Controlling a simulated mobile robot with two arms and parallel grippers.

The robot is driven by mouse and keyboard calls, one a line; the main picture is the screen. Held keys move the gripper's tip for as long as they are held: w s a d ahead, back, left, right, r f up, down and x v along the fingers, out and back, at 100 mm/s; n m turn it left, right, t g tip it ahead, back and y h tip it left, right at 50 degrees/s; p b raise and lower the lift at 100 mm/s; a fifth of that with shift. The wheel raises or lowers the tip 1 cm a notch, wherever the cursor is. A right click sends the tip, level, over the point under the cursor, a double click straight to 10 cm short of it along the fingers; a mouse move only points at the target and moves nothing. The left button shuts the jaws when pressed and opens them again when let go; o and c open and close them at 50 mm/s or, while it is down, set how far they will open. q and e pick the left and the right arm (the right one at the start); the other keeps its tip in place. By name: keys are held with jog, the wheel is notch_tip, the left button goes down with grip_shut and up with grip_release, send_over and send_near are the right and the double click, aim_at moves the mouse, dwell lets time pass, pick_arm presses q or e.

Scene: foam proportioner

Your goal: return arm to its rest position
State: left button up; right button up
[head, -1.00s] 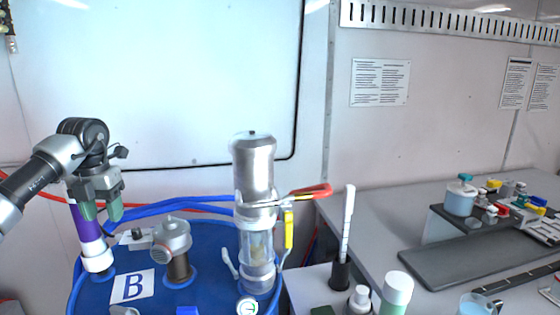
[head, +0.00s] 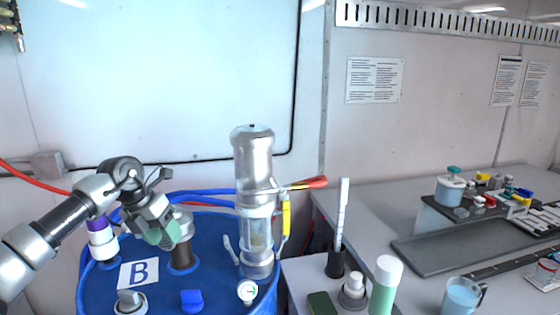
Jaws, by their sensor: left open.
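My left arm comes in from the left in the head view. Its gripper (head: 166,232) is open, tilted down to the right, with green finger pads, and nothing shows between them. It is in front of the grey-capped fitting with a dark neck (head: 181,252) on the blue drum (head: 215,285) and hides part of it; I cannot tell whether they touch. A white bottle with a purple upper part (head: 101,240) stands on the drum behind my arm, partly hidden. My right gripper is not in view.
A metal cylinder with a clear lower section (head: 254,190) and red and yellow handles stands on the drum. To the right, a grey bench (head: 370,205) holds a dark tray (head: 450,240). A green, white-capped bottle (head: 384,290) and a blue mug (head: 461,296) stand at the front.

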pick_arm(q)
jog(key=s+d+f+n+t+h, duration=0.1)
jog(key=s+d+n+t+h, duration=0.5)
jog(key=d, duration=0.6)
jog(key=s+d+f+n+t+h, duration=0.1)
jog(key=s+d+n+t+h, duration=0.15)
jog(key=d+h, duration=0.7)
jog(key=s+a+f+n+t+y, duration=0.2)
jog(key=s+a+f+n+y, duration=0.2)
jog(key=a+f+n+y, duration=0.45)
jog(key=s+a+f+n+t+y, duration=0.4)
jog(key=n+y, duration=0.6)
jog(key=n, duration=0.5)
jog(key=s+a+f+n+g, duration=0.2)
jog(key=s+f+g, duration=0.35)
jog(key=s, duration=0.55)
jog(key=s+a+f+n+g, duration=0.2)
jog(key=s+f+g, duration=0.4)
jog(key=s, duration=0.6)
notch_tip(320, 180, down, 24)
jog(key=g, duration=0.2)
jog(key=s+a+f+g+y, duration=0.1)
jog(key=s+a+f, duration=0.1)
jog(key=s+f, duration=1.4)
jog(key=shift+s+a+f+g, duration=0.15)
jog(key=shift+a+f+g, duration=0.15)
jog(key=shift+f, duration=0.45)
